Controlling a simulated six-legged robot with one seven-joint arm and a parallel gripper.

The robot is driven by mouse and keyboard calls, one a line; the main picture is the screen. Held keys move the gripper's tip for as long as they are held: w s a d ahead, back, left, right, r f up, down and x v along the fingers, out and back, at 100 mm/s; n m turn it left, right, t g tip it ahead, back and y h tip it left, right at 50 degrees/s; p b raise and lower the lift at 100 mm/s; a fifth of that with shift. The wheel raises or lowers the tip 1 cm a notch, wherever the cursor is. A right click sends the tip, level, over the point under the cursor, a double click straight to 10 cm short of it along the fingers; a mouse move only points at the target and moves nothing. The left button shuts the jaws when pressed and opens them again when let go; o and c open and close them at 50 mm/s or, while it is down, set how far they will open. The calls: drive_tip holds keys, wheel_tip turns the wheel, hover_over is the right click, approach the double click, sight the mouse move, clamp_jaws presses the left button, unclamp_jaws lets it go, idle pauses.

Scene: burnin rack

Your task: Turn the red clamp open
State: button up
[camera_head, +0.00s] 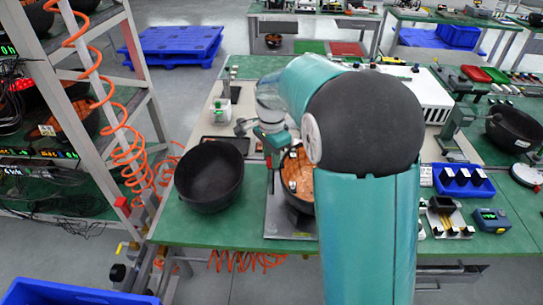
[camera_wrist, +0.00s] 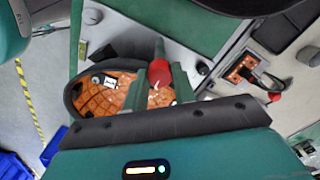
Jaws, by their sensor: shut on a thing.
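The red clamp (camera_wrist: 160,76) shows in the wrist view between the two green fingers of my gripper (camera_wrist: 164,84). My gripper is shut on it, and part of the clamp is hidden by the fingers. Just left of the clamp, and partly behind my fingers, is a dark round shell with an orange inside (camera_wrist: 100,92), which has a small light-coloured part in it. In the head view my gripper (camera_head: 272,150) is at the left edge of this orange-lined shell (camera_head: 298,178).
An empty black bowl (camera_head: 209,176) stands left of the shell on the green table (camera_head: 185,228). A metal rack (camera_head: 100,140) with coiled orange hoses is at the left. Blue bins (camera_head: 463,182), a white box (camera_head: 420,95) and another black bowl (camera_head: 514,128) are at the right.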

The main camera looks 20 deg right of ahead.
drive_tip(key=shift+n, duration=0.3)
drive_tip(key=n, duration=0.7)
drive_tip(key=shift+n, duration=0.4)
drive_tip(key=n, duration=0.4)
drive_tip(key=shift+n, duration=2)
drive_tip(key=o, duration=1)
